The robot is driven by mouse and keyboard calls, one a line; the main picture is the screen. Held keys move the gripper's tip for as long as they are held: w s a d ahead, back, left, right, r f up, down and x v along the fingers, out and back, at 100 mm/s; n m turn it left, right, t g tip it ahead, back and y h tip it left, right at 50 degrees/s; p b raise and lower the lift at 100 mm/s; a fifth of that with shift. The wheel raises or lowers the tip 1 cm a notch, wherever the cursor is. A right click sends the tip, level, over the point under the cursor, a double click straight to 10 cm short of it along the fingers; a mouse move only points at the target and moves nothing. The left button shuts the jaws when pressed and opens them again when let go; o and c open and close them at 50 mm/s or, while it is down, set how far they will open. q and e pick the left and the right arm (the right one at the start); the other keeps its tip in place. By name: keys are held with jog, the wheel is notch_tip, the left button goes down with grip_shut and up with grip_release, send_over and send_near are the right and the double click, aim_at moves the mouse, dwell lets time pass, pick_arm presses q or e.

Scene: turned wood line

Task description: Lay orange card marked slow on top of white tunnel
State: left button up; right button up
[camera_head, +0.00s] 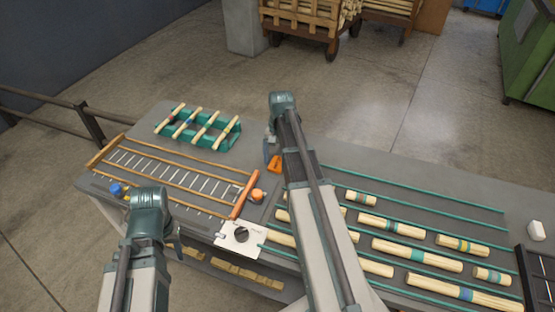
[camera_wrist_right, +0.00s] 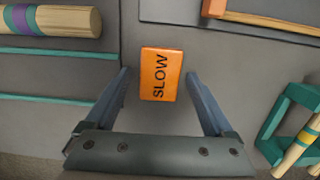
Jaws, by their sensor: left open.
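The orange card marked SLOW (camera_wrist_right: 161,75) lies on the grey table; it also shows in the head view (camera_head: 274,165), partly hidden by my right arm. My right gripper (camera_wrist_right: 158,78) is open and empty above it, with a finger on each side and gaps between. A white piece with a dark round hole (camera_head: 226,242) stands at the table's front edge, left of my right arm. A small white block (camera_head: 536,231) is at the far right. I cannot tell which is the tunnel. My left gripper (camera_head: 176,246) is open at the front left, its fingertips mostly hidden.
A wood-framed rack (camera_head: 190,168) lies on the left of the table, with a green stand of striped sticks (camera_head: 196,128) behind it. Several striped wooden rollers (camera_head: 398,249) lie between green rails on the right. Bare table lies around the card.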

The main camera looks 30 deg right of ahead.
aim_at(279, 160)
jog(key=shift+r, duration=0.1)
notch_tip(279, 160, up, 12)
jog(key=d+p, duration=0.1)
jog(key=p, duration=1.1)
jog(key=shift+w, duration=0.45)
